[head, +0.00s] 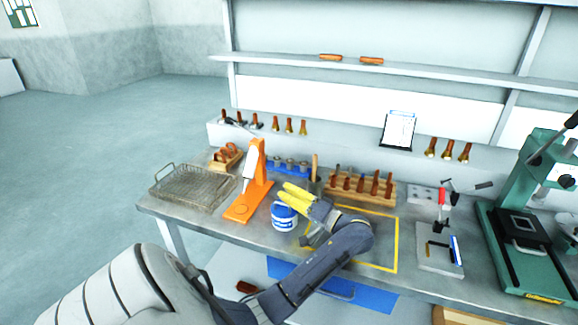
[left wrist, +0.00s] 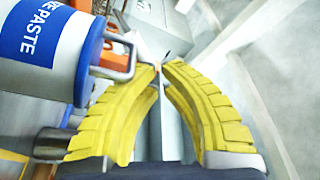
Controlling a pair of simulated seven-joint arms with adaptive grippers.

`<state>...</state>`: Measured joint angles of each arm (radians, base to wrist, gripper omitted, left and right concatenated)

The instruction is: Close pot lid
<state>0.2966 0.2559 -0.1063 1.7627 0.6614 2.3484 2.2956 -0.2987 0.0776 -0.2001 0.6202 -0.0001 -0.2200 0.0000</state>
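The pot (head: 284,216) is a small blue-and-white can on the workbench, left of the yellow-outlined area. Its blue label, ending in "E PASTE", fills the upper left of the left wrist view (left wrist: 35,42). A grey metal fitting (left wrist: 117,64) shows at its side there. The pot's top is partly hidden behind my gripper in the head view, and I cannot tell how the lid sits. My left gripper (head: 287,193) has yellow fingers and is just above and beside the pot. Its fingertips (left wrist: 160,67) nearly meet, with nothing clearly held between them. My right gripper is not in view.
An orange stand (head: 252,185) is close to the left of the pot, with a wire basket (head: 190,187) further left. A wooden tool rack (head: 361,188) is behind my gripper. A green press (head: 525,250) stands at the right. The yellow-outlined area (head: 397,240) has bare bench.

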